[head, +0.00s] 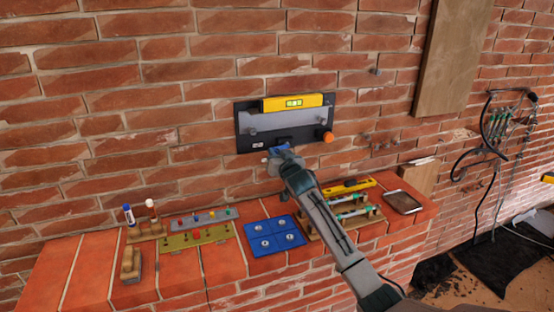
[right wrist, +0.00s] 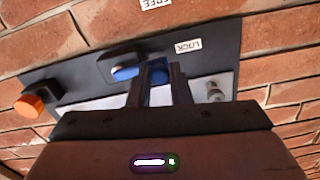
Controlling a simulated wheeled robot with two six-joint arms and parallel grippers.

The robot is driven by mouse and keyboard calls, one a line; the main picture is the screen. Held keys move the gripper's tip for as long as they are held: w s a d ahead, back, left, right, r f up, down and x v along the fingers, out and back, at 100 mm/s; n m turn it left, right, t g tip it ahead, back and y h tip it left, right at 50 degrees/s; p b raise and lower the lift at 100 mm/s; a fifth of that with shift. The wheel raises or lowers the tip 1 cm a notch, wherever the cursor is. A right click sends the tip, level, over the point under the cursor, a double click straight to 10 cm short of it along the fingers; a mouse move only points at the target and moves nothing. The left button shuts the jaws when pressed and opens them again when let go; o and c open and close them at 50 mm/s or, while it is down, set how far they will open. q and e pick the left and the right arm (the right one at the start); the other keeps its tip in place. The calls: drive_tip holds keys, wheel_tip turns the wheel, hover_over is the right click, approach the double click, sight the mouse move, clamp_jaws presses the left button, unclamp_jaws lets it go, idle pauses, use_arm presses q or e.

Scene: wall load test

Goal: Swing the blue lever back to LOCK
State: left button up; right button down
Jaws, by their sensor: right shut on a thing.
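A dark panel (head: 246,131) with a grey plate (head: 290,119) is mounted on the brick wall in the head view. The blue lever (head: 279,148) is at its lower edge, partly hidden by my right gripper (head: 283,154). In the right wrist view, my right gripper (right wrist: 160,70) is shut on the blue lever (right wrist: 125,72), with blue showing between and beside the fingers. A LOCK label (right wrist: 187,46) is just right of the fingers there, and a FREE label (right wrist: 156,3) is at the top edge. My left gripper is not in view.
A yellow level (head: 292,103) tops the panel and an orange knob (head: 327,137) is at its right. A wooden board (head: 449,60) is right.

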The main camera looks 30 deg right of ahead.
drive_tip(key=shift+r+m, duration=0.15)
drive_tip(key=shift+m, duration=0.35)
drive_tip(key=c, duration=1.4)
unclamp_jaws()
drive_tip(key=shift+o, duration=0.2)
drive_tip(key=shift+s, duration=0.1)
drive_tip(key=b+v, duration=0.4)
drive_tip(key=v, duration=0.6)
drive_tip(key=shift+s, duration=0.25)
drive_tip(key=shift+a, duration=0.15)
